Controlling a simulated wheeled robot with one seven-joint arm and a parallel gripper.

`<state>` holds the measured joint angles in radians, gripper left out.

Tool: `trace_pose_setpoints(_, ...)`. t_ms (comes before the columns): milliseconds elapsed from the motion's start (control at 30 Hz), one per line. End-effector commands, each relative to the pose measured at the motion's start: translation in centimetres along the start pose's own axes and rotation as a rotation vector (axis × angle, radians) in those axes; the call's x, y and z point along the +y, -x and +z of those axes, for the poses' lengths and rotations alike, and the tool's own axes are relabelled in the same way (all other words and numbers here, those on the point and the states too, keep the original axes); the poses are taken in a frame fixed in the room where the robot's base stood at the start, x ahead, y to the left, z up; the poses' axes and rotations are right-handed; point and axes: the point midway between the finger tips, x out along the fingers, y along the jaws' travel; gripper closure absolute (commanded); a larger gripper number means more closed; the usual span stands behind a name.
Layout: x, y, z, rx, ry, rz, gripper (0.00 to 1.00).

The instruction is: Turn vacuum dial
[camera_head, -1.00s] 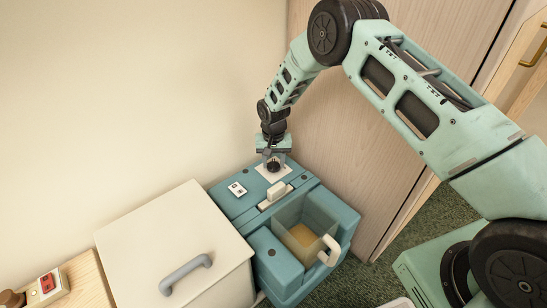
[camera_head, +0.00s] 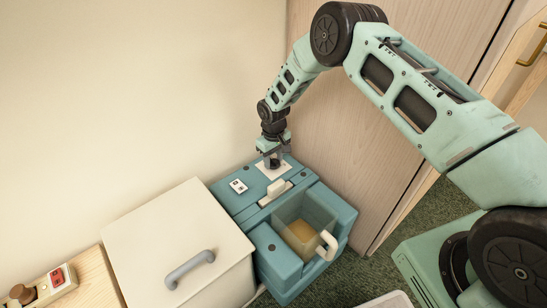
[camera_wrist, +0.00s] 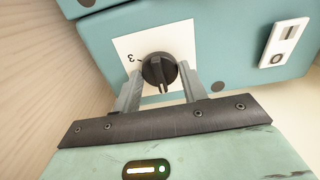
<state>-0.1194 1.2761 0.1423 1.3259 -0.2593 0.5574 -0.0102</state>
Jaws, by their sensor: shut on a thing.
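The vacuum is a teal boxy machine (camera_head: 323,199) on the floor between a white cabinet and a wood panel. Its dial is a round black knob (camera_wrist: 159,69) on a white plate (camera_wrist: 124,44), with a "3" mark showing beside it in the wrist view. My gripper (camera_wrist: 160,82) points down at the dial, one finger on each side of the knob, shut on it. In the head view my gripper (camera_head: 272,160) stands over the white plate and mostly hides the dial. A white rocker switch (camera_wrist: 284,43) with I and 0 marks sits beside the plate.
A clear container (camera_head: 303,228) with a white handle and yellowish contents sits in the machine's front. A white cabinet (camera_head: 175,245) with a grey handle stands left. The wood panel (camera_head: 345,120) is close behind the machine. A red switch (camera_head: 57,278) lies lower left.

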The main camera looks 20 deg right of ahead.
Motion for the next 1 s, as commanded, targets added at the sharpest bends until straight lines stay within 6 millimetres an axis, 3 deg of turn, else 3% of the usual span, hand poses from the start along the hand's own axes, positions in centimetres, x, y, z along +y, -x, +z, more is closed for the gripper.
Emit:
trace_pose_setpoints(467, 0.0, 0.0, 0.0, 0.000, 0.017, 0.000, 0.81)
trace_pose_setpoints(500, 0.0, 0.0, 0.0, 0.000, 0.017, 0.000, 0.55)
trace_pose_setpoints(567, 0.0, 0.0, 0.0, 0.000, 0.017, 0.000, 0.38)
trace_pose_setpoints(867, 0.0, 0.1, 0.0, 0.000, 0.016, 0.000, 0.36)
trace_pose_setpoints(1000, 0.0, 1.2, 0.0, 0.001, 0.016, 0.001, 0.36)
